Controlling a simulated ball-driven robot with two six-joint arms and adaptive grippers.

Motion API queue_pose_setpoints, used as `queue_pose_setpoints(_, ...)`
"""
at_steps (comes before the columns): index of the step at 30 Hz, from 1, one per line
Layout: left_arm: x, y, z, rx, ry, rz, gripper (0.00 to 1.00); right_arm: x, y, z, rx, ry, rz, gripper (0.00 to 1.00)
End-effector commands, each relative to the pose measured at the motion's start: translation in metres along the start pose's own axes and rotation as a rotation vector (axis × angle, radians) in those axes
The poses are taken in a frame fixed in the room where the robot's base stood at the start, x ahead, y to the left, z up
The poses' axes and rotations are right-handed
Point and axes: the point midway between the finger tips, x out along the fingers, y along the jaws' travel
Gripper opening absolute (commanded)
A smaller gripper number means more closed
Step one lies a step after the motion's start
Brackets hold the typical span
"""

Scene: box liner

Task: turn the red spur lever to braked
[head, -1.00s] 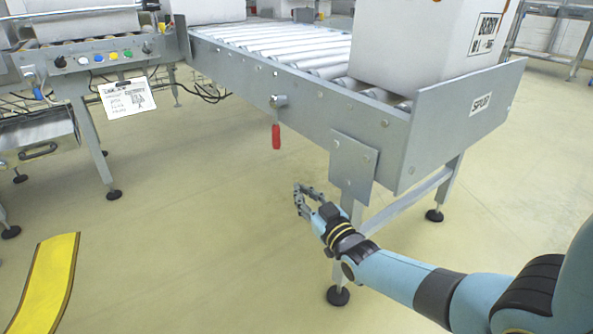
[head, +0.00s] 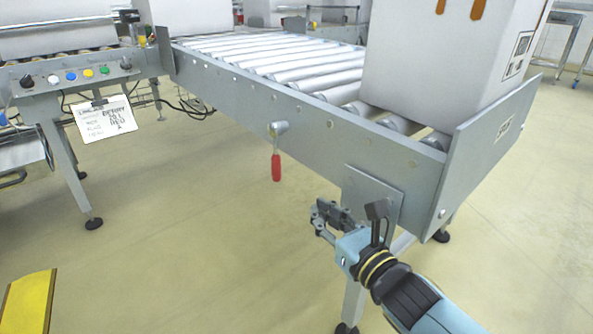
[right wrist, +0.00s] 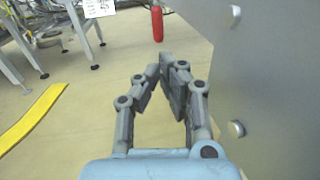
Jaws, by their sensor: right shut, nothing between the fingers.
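The red spur lever (head: 276,166) hangs straight down from a grey pivot on the side rail of the roller conveyor (head: 228,86). Its red grip also shows at the top of the right wrist view (right wrist: 157,24), ahead of the fingertips. My right gripper (head: 322,222) is shut and empty, below and to the right of the lever in the head view, apart from it. In the right wrist view its fingers (right wrist: 160,72) come together at the tips, close beside the grey conveyor plate. My left gripper is out of view.
A white box (head: 440,60) stands on the rollers at the conveyor's end. A control panel (head: 75,76) with coloured buttons and a hanging paper is at the left. A yellow floor strip (head: 30,302) lies front left. The floor below the lever is clear.

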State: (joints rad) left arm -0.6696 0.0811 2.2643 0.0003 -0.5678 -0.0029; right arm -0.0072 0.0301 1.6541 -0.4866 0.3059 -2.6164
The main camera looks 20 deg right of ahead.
Motion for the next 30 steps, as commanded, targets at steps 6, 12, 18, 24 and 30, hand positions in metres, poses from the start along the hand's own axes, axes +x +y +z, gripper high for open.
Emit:
queue_pose_setpoints(6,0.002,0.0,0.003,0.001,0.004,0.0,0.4,0.021,0.001,0.002,-0.032,-0.005,0.0,0.0)
queue_pose_setpoints(12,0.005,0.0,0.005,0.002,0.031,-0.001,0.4,0.062,0.0,0.002,-0.03,-0.005,0.0,0.0)
queue_pose_setpoints(18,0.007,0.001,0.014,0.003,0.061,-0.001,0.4,0.103,0.001,0.002,-0.028,-0.004,0.0,0.0)
queue_pose_setpoints(24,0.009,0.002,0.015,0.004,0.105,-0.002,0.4,0.131,0.001,0.001,-0.028,-0.002,0.0,0.0)
queue_pose_setpoints(30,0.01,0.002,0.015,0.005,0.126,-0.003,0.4,0.141,0.001,0.002,-0.028,-0.002,0.0,0.0)
